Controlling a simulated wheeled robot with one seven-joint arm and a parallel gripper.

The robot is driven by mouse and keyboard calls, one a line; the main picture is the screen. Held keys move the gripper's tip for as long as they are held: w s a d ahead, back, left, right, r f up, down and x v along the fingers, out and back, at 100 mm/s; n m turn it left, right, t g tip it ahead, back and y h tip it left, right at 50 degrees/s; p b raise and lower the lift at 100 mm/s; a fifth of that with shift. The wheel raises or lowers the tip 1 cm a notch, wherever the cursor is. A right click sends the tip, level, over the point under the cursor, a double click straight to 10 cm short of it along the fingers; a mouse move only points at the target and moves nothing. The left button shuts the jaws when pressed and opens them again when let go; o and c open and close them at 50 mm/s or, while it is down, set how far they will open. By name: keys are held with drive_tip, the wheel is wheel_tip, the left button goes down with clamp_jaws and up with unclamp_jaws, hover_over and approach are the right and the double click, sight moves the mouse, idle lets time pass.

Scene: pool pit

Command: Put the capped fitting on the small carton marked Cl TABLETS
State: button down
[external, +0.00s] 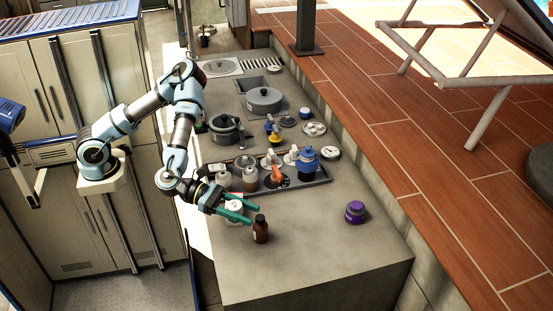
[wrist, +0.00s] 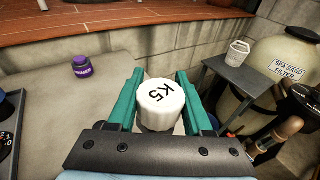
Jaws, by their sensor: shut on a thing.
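The capped fitting, with a white ribbed cap (wrist: 160,105) marked K5, stands between the green fingers of my gripper (wrist: 163,92) in the wrist view. The fingers are closed against its sides, and its lower part is mostly hidden. In the external view, my gripper (external: 243,212) is over the near left part of the counter, with the white cap (external: 235,205) between its fingers. A pale box-like thing with a little red shows just below; it may be the small carton, but no Cl TABLETS lettering is readable. I cannot tell whether the fitting touches it.
A dark tray (external: 316,178) with several fittings lies behind the gripper. The near counter (external: 310,265) is clear.

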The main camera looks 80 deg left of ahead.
drive_tip(key=w+a+f+n+t+y+b, duration=0.3)
drive_tip(key=a+n+y+b, duration=0.25)
drive_tip(key=a+y, duration=0.2)
drive_tip(key=a+r+n+g+y+b, duration=0.1)
drive_tip(key=a+r+n+y+b, duration=0.45)
drive_tip(key=a, duration=0.75)
drive_tip(key=shift+g+y, duration=0.3)
drive_tip(key=shift+y, duration=0.6)
drive_tip(key=f+p, duration=0.1)
drive_tip(key=f, duration=0.3)
drive_tip(key=f+p, duration=0.1)
drive_tip(key=f, duration=0.4)
drive_tip(key=f+p, duration=0.1)
drive_tip(key=f, duration=0.3)
drive_tip(key=shift+s+a+f, duration=0.15)
drive_tip(key=shift+s+f, duration=0.1)
drive_tip(key=shift+s, duration=0.1)
drive_tip(key=shift+f, duration=0.2)
drive_tip(key=shift+f+b, duration=0.2)
drive_tip(key=shift+b, duration=0.1)
drive_tip(key=shift+c, duration=1.6)
unclamp_jaws()
drive_tip(key=shift+r, duration=0.1)
